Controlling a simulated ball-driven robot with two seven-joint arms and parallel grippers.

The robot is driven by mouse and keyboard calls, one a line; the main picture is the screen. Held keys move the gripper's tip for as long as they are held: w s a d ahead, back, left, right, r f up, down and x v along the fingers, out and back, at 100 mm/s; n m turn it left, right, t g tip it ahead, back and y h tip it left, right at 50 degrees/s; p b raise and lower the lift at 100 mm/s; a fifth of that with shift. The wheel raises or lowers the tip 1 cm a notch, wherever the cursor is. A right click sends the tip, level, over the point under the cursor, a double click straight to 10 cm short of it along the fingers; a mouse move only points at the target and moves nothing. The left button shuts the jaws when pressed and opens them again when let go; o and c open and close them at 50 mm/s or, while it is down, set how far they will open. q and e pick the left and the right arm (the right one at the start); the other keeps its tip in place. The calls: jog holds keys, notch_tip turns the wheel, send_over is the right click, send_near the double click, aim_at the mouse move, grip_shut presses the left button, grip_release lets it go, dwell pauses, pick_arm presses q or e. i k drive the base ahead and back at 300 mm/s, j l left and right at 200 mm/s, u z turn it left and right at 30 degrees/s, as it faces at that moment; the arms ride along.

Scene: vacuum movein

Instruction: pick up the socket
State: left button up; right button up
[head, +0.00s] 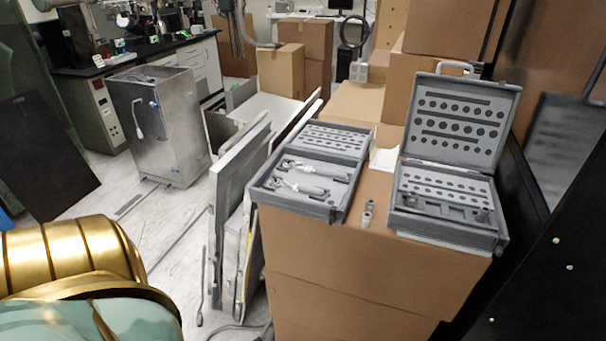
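A small metallic socket (368,212) stands on top of a cardboard box (350,290), in the gap between two grey tool cases. It looks like one or two short cylinders close together; I cannot tell which. The left case (340,207) lies open with silver tools in its tray. The right case (445,232) has its lid up, and small metal pieces sit in its tray at the left (410,200) and right (482,214). Part of my gold and teal arm fills the lower left, well apart from the socket. Neither gripper is in view.
Flat panels (238,180) lean against the left side of the box stack. A metal cabinet (160,122) stands farther left on the floor. More cardboard boxes (455,30) rise behind the cases, and a dark panel (545,250) closes off the right. Floor at the left is partly clear.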

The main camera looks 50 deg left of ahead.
aim_at(366, 217)
jog(key=i+u, duration=0.25)
jog(key=u, duration=0.2)
jog(key=i+u, duration=0.25)
jog(key=u, duration=0.2)
jog(key=i+l+u, duration=0.15)
jog(key=u, duration=0.3)
jog(key=j+z, duration=0.25)
jog(key=k+j+z, duration=0.25)
jog(key=i+j, duration=0.05)
jog(key=i, duration=0.05)
